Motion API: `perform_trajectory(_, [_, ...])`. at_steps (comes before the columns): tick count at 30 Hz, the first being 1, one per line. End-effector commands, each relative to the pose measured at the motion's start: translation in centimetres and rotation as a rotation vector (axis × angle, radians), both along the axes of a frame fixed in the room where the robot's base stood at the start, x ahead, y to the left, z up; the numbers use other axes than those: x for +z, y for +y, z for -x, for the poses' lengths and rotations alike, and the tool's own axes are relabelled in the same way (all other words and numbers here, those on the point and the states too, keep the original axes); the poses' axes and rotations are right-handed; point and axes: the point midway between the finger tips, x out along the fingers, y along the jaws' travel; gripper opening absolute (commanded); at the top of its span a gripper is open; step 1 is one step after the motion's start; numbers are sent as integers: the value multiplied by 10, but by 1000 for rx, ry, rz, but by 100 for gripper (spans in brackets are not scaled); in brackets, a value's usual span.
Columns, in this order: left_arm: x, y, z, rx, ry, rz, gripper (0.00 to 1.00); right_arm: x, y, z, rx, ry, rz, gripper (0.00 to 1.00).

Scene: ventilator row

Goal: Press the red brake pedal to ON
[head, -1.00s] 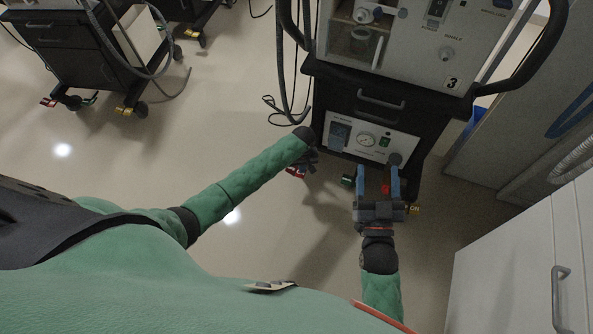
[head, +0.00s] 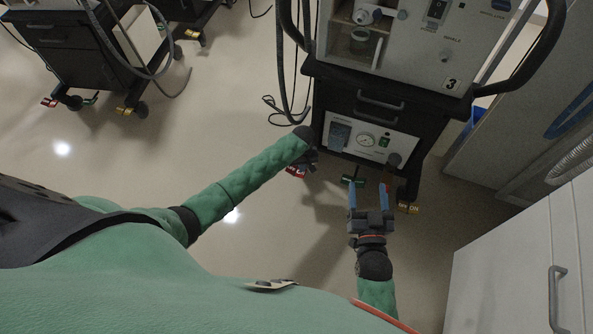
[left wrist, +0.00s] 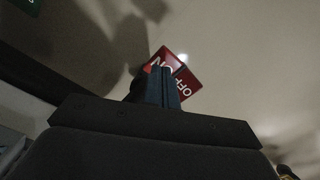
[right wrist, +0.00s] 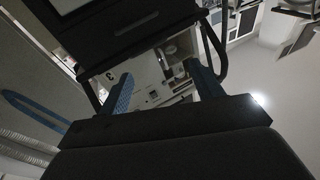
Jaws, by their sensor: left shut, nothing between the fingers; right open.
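The red brake pedal (head: 297,171) sits low at the left front corner of the ventilator cart (head: 365,98). In the left wrist view the red pedal (left wrist: 186,74) shows white ON and OFF lettering, partly covered by my fingers. My left gripper (head: 309,160) is at the pedal, mostly dark and small in the head view. Its fingers (left wrist: 163,88) are shut with nothing between them. They overlap the pedal in view; I cannot tell whether they touch it or which way it is tilted. My right gripper (head: 368,187) is open and empty in front of the cart.
A green pedal (head: 352,181) and a yellow pedal (head: 408,208) are at the cart's base. Hoses (head: 289,85) hang at its left side. A white cabinet (head: 520,255) stands at the right. Another cart (head: 75,55) is at the far left. The floor between is clear.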

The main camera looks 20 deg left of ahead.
Motion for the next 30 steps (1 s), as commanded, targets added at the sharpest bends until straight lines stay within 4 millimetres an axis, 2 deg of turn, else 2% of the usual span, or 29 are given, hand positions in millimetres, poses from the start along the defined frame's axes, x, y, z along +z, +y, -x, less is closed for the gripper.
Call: perform_trajectory(30, [6, 0, 0, 0, 0, 0, 0, -85, 0, 19, 20, 258, 59, 65])
